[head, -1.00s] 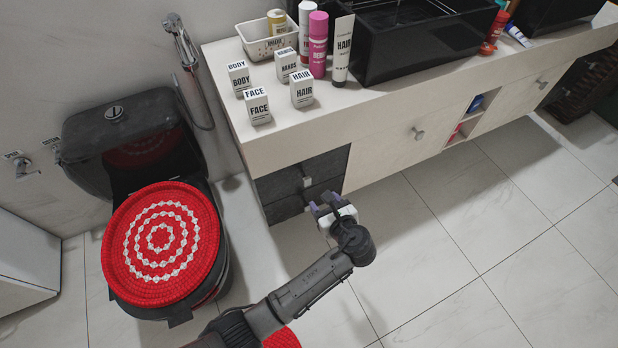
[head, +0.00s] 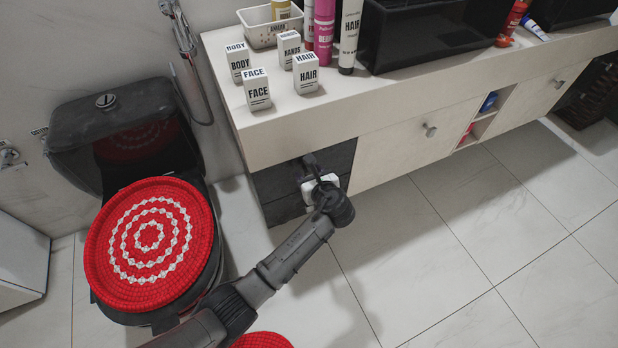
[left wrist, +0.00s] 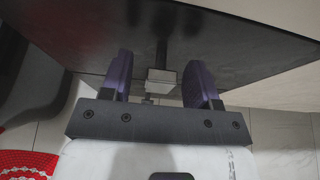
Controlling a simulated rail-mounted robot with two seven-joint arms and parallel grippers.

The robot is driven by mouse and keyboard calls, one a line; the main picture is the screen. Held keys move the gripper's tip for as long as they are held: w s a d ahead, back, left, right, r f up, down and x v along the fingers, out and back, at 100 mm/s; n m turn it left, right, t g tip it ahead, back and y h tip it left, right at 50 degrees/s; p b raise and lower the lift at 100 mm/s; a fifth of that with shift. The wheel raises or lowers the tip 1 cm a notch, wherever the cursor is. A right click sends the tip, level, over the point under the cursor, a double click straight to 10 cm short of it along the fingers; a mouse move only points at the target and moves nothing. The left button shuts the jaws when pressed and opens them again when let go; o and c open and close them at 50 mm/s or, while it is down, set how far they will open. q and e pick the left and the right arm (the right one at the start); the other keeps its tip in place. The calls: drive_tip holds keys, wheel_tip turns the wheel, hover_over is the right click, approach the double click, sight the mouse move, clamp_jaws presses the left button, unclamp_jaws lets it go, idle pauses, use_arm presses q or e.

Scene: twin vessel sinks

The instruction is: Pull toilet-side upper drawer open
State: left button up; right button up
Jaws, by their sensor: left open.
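The dark upper drawer front (head: 276,182) is under the counter end nearest the toilet, above a dark lower drawer front (head: 284,210). My left gripper (head: 311,166) is at these fronts and partly covers them in the head view. In the left wrist view, its two purple-grey fingers (left wrist: 160,72) are open, one on each side of a small metal handle (left wrist: 162,76) on a dark front (left wrist: 95,35). The fingers look apart from the handle. No gap showing an opened drawer is visible. My right gripper is not in view.
The toilet with its red patterned lid cover (head: 148,238) stands left of the drawers. Boxes and bottles stand on the pale counter (head: 290,130) above. A pale cabinet front (head: 405,140) adjoins on the right. The tiled floor (head: 430,260) in front is clear.

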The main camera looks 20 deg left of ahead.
use_arm(q)
drive_tip(key=shift+w+a, duration=0.1)
drive_tip(key=shift+w, duration=0.15)
clamp_jaws()
idle(0.5)
